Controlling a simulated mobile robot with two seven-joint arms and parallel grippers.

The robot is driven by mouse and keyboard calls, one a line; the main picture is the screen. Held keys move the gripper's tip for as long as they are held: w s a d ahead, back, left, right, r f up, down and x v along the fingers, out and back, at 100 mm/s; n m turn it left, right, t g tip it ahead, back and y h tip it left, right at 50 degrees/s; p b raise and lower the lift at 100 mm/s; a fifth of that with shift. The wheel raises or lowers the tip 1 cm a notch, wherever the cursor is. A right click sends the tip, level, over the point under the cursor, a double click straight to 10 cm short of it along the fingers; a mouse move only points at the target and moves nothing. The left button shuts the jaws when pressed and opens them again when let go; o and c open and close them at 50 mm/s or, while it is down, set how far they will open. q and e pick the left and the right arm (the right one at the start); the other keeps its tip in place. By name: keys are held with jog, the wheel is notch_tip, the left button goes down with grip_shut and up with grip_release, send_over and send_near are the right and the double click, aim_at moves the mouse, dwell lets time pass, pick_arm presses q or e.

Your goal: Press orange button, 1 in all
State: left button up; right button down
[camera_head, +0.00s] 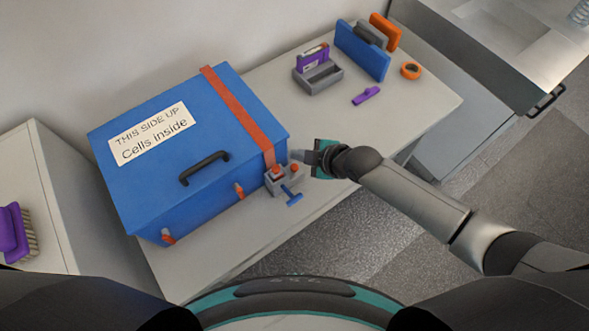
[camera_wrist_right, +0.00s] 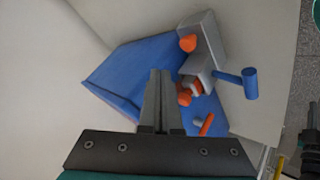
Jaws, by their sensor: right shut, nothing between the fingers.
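A small grey device (camera_head: 284,184) with a blue T-shaped lever (camera_head: 294,199) stands on the white table against the blue box's front right corner. It carries an orange round button (camera_head: 294,168) on its right side and another orange piece (camera_head: 277,170) on its left side. In the right wrist view, the grey device (camera_wrist_right: 209,45) shows an orange knob (camera_wrist_right: 187,43) and the blue lever (camera_wrist_right: 241,80). My right gripper (camera_head: 297,155) is shut and empty, just behind the orange button, apparently apart from it. Its closed fingers (camera_wrist_right: 160,75) point past the device. My left gripper is out of view.
The large blue box (camera_head: 160,185) with an orange strap (camera_head: 235,110) and black handle fills the table's left. A grey holder (camera_head: 318,80), blue panel (camera_head: 360,53), orange tape roll (camera_head: 411,71) and purple item (camera_head: 366,95) lie farther back. Table between is clear.

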jog(key=shift+f+b, duration=1.15)
jog(key=shift+f, duration=0.5)
jog(key=shift+f, duration=0.1)
dwell(0.7)
jog(key=shift+f+b, duration=0.3)
jog(key=shift+f+b, duration=0.5)
jog(key=shift+f, duration=0.05)
dwell(0.5)
dwell(0.4)
jog(key=shift+r+p, duration=0.95)
jog(key=shift+r, duration=0.05)
notch_tip(320, 180, up, 5)
jog(key=p, duration=0.4)
jog(key=shift+p, duration=0.4)
